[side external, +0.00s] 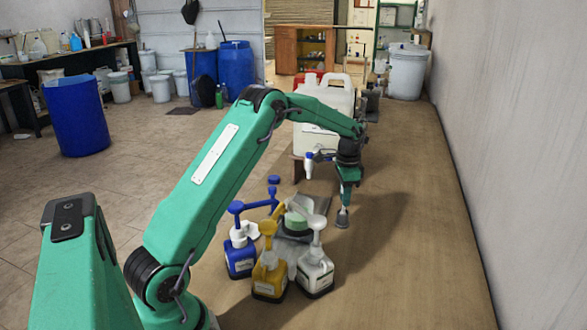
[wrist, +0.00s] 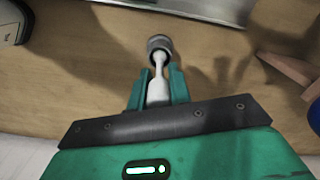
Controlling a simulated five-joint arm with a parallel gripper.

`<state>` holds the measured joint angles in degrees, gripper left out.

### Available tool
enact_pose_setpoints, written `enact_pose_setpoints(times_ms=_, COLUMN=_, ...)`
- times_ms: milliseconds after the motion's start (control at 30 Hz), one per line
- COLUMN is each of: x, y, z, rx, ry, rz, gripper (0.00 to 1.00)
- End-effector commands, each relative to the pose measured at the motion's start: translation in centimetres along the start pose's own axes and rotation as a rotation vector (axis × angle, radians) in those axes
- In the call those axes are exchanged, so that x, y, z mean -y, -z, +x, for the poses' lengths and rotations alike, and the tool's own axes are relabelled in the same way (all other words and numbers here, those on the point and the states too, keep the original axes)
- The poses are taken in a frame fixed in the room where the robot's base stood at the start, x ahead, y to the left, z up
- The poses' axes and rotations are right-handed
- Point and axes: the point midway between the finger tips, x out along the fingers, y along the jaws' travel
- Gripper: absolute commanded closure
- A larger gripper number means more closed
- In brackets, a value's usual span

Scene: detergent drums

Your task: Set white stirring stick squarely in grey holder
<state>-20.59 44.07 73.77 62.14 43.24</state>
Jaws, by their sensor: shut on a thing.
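My gripper (wrist: 157,78) has its green fingers shut on the white stirring stick (wrist: 158,90). The stick points away from the wrist camera, and its narrow far part reaches the round grey holder (wrist: 159,43). In the side view my gripper (side external: 349,178) points down, with the small grey holder (side external: 342,218) on the brown table below it. The stick's tip meets the holder's opening in the wrist view. I cannot tell whether it is inside or just above. The stick looks about upright in the side view, but is small there.
Blue, yellow and white pump bottles (side external: 315,270) cluster left of the holder, around a pale green round thing (side external: 298,215). A large white canister (side external: 325,105) stands behind my arm. The brown table (side external: 420,240) is clear to the right, up to the wall.

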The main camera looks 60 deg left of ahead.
Motion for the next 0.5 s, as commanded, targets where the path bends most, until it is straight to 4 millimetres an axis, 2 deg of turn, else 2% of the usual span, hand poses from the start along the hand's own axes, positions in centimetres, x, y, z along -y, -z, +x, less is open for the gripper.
enact_pose_setpoints(times_ms=367, x=0.0, y=0.0, z=0.03, rx=0.0, ry=0.0, rz=0.0, gripper=1.0)
enact_pose_setpoints(times_ms=400, x=0.0, y=0.0, z=0.03, rx=0.0, ry=0.0, rz=0.0, gripper=0.76)
enact_pose_setpoints(times_ms=500, x=0.0, y=0.0, z=0.02, rx=0.0, ry=0.0, rz=0.0, gripper=0.57)
